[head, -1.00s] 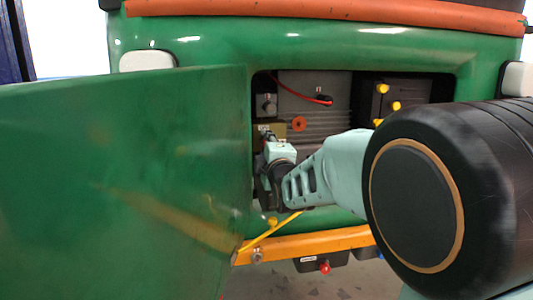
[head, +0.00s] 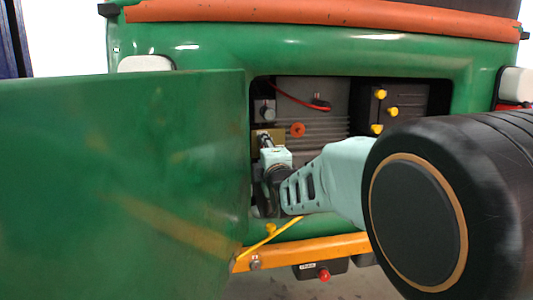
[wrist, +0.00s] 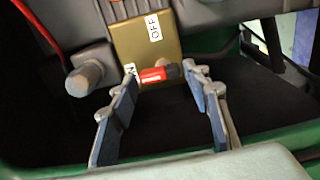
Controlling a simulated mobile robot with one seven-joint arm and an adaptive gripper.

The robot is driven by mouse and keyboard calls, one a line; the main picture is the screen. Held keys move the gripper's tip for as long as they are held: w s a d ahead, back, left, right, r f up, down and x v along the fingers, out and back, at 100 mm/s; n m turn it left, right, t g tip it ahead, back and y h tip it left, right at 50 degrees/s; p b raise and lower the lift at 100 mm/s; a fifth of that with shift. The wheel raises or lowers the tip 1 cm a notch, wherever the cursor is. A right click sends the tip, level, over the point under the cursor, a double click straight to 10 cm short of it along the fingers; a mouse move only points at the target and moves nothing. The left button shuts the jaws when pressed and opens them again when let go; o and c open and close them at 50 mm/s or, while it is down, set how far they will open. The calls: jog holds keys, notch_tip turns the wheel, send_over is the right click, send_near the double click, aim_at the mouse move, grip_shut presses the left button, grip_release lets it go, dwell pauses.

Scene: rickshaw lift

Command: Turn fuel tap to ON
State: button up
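The fuel tap's red lever (wrist: 154,75) lies roughly crosswise in the wrist view, in front of the lower edge of a brass plate (wrist: 146,42). The plate carries an OFF label (wrist: 153,26) at the top and an ON label (wrist: 130,71) lower left, partly covered by the left finger. My gripper (wrist: 160,72) is open, with one blue-padded finger on each side of the lever. Gaps seem to show at both sides; contact is unclear.
The green open door (head: 120,170) stands close to my gripper's left. A grey round knob (wrist: 84,78) sits left of the plate. A yellow strut (head: 268,234) crosses below.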

jog(key=shift+s, duration=0.1)
jog(key=v, duration=0.7)
jog(key=shift+s+d, duration=0.15)
dwell(0.3)
